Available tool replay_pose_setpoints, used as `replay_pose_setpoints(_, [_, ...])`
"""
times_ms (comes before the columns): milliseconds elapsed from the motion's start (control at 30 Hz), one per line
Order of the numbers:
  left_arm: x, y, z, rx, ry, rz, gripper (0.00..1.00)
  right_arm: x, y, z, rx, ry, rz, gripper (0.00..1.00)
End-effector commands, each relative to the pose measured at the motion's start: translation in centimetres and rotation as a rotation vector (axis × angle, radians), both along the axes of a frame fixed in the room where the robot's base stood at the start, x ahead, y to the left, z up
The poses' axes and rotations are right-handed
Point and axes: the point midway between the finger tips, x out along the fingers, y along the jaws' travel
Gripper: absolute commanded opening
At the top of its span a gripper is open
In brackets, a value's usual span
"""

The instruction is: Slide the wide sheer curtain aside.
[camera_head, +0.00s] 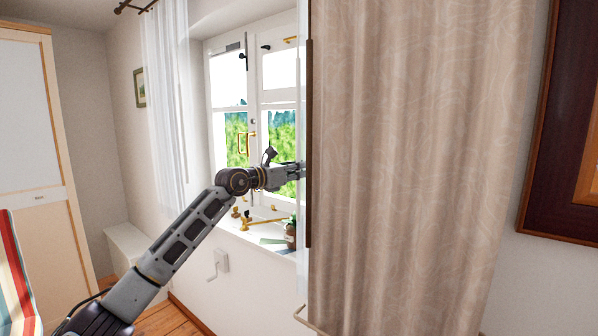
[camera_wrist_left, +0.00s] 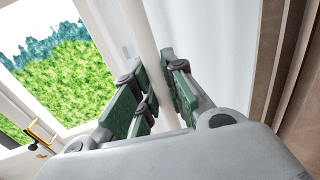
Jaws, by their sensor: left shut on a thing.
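A white sheer curtain (camera_head: 303,90) shows as a narrow strip at the window's right side, mostly hidden behind a beige drape. In the left wrist view the sheer curtain (camera_wrist_left: 215,40) hangs as a pale sheet right of the fingers. My left gripper (camera_head: 295,172) reaches across the window to this strip; its fingertips are hidden in the head view. In the wrist view the left gripper (camera_wrist_left: 150,72) is shut on a pale upright strip at the sheer curtain's edge. Another white sheer curtain (camera_head: 166,90) hangs at the window's left side. My right gripper is not in view.
The beige drape (camera_head: 410,160) covers much of the right, with a dark upright bar (camera_head: 309,140) at its left edge. The window (camera_head: 255,100) has brass handles. A dark frame (camera_head: 565,130) hangs at far right.

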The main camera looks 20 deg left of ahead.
Motion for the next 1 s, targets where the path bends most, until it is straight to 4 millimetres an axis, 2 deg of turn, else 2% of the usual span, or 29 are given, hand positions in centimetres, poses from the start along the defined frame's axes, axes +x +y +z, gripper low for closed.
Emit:
replay_pose_setpoints(533, [-0.01,0.03,0.1,0.0,-0.001,0.0,0.0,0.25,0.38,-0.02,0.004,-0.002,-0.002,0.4])
replay_pose_setpoints(567, [-0.01,0.03,0.09,0.0,-0.001,0.0,0.15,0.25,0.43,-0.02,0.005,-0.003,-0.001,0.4])
replay_pose_setpoints(700, [-0.01,0.03,0.09,0.0,-0.001,0.0,0.33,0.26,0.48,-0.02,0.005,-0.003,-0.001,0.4])
replay_pose_setpoints(1000, [-0.02,0.03,0.08,0.0,-0.001,0.0,0.35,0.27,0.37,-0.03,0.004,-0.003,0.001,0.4])
